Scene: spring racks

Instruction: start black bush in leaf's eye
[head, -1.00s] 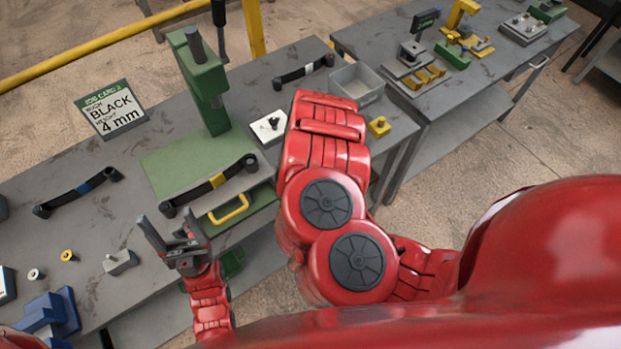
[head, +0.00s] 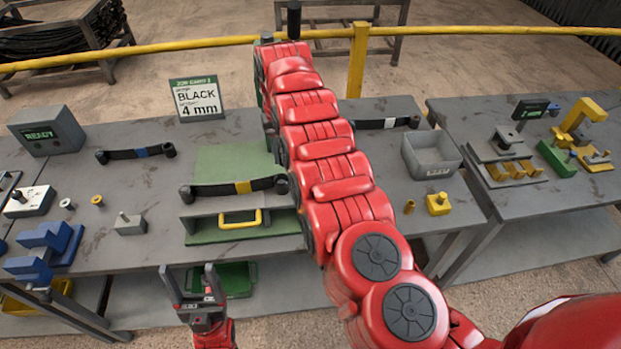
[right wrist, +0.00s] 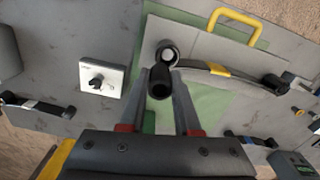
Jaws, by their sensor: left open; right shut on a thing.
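The leaf with a yellow band (head: 240,187) lies across the green press fixture (head: 215,160) in the head view. It also shows in the right wrist view (right wrist: 222,70), where its near eye (right wrist: 167,53) is a round ring. My right gripper (right wrist: 163,88) is shut on a black bush (right wrist: 160,84), a short dark cylinder with an open bore. The bush is close beside that eye in the picture; I cannot tell whether they touch. In the head view my right arm hides the right gripper and bush. My left gripper (head: 193,283) is open and empty before the bench.
The job card (head: 198,98) reads BLACK, 4 mm. A leaf with a blue band (head: 138,152) lies at left; one with a white band (head: 388,123) at right. A grey bin (head: 430,157) and yellow block (head: 438,203) stand right. A white switch plate (right wrist: 101,79) is near the gripper.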

